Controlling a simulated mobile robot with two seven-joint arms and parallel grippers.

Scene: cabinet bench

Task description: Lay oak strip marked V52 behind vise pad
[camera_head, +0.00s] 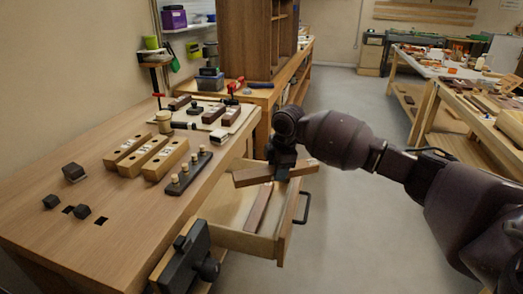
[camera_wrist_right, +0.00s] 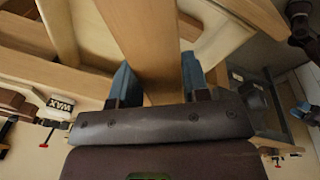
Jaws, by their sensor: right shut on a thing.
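A wooden strip (camera_head: 249,177) is gripped across its middle by my right gripper (camera_head: 282,168), above the open drawer (camera_head: 238,241). The strip also shows in the right wrist view (camera_wrist_right: 143,45), running away between the two blue-grey fingers, which are closed on it. Its marking is not readable, so I cannot tell whether it is V52. A dark vise (camera_head: 186,258) is fixed to the bench's front end; I cannot make out a separate pad on it.
A reddish-brown strip (camera_head: 259,206) lies in the drawer. The bench (camera_head: 105,248) holds dark cubes (camera_head: 73,172), light wooden blocks (camera_head: 165,158) and a black rail with pegs (camera_head: 188,173). The bench's near part is mostly clear. Clear floor (camera_head: 345,240) lies right of the drawer.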

